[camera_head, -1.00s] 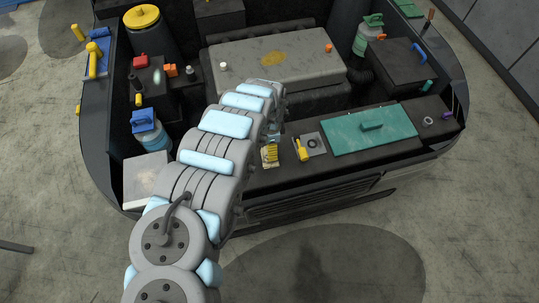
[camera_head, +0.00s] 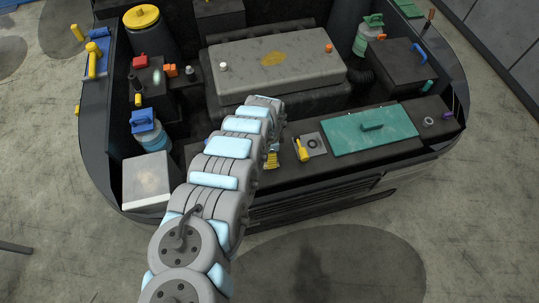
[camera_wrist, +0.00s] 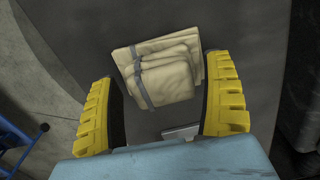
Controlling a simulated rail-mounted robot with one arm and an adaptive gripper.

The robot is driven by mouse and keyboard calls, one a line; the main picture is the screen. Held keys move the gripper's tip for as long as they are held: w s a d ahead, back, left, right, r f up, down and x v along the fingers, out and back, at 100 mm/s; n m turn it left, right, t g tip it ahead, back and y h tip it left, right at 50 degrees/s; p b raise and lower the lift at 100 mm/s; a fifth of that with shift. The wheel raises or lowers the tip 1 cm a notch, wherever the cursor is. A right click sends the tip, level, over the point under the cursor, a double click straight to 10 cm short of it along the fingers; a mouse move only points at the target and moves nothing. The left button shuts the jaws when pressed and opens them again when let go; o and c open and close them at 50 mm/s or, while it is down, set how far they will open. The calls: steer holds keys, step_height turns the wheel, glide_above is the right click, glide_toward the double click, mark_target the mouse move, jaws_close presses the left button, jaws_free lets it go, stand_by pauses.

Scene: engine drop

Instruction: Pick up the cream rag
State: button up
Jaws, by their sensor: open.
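The cream rag (camera_wrist: 167,70) is a folded stack with dark grey straps across it. In the wrist view it lies on a dark surface at upper centre, slightly tilted. My gripper (camera_wrist: 163,75) is open, its two yellow ridged fingers on either side of the rag's lower part. I cannot tell how far above the rag the fingertips are; no grip on it shows. In the head view my arm covers the rag, and only a yellow ridged bit, likely a finger, shows beside the arm.
In the head view, a yellow-handled tool (camera_head: 301,149) lies right of my arm, beside a teal panel (camera_head: 345,133). A grey engine cover (camera_head: 275,62) stands behind. A whitish box (camera_head: 147,181) and a blue-capped bottle (camera_head: 152,137) are at left.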

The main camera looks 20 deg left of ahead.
steer(key=shift+c, duration=0.3)
steer(key=c, duration=1.2)
steer(key=shift+r, duration=0.15)
step_height(320, 180, up, 2)
steer(key=shift+w, duration=0.1)
steer(key=s+d+r+p, duration=0.6)
steer(key=s+r+p, duration=0.5)
steer(key=p, duration=0.4)
steer(key=shift+s, duration=0.85)
steer(key=shift+f, duration=0.1)
